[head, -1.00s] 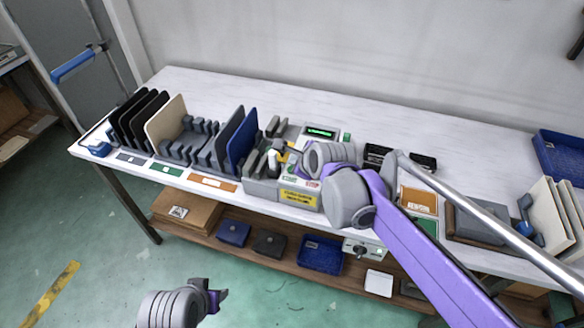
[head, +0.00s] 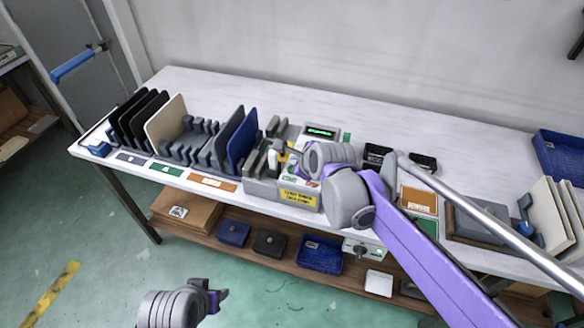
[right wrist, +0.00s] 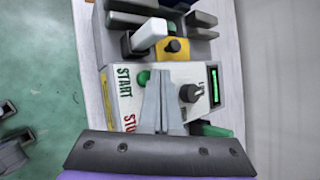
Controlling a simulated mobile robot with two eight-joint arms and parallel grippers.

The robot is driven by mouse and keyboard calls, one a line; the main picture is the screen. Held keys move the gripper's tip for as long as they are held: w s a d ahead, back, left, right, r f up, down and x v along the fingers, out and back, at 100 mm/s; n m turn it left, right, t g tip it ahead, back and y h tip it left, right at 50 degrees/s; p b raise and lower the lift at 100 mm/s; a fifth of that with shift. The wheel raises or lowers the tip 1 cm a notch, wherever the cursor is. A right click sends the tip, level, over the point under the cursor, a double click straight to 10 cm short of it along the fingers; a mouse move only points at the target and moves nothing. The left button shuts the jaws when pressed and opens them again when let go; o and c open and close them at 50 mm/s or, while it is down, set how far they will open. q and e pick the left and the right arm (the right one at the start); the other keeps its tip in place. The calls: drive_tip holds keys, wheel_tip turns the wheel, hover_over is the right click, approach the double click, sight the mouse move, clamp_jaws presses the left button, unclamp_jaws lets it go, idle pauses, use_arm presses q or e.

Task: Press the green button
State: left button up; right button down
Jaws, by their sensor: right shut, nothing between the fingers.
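The green button (right wrist: 143,78) shows in the right wrist view beside the green START lettering, on the light sloping panel of a grey control box (right wrist: 128,102). My right gripper (right wrist: 163,72) is shut and empty. Its fingertips appear just beside the button and overlap the panel; I cannot tell whether they touch. In the head view the control box (head: 262,192) stands at the table's front edge, and my right gripper (head: 293,156) is over it, hiding the button. My left gripper (head: 218,296) hangs low in front of the table, away from the box; its jaw state is unclear.
A dark knob (right wrist: 190,93) and a yellow block with a black knob (right wrist: 173,47) sit near the button. Grey slotted racks and a blue panel (head: 243,140) stand left of the box. A blue bin (head: 560,158) is far right. The table's back strip is clear.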

drive_tip(key=shift+f, duration=0.35)
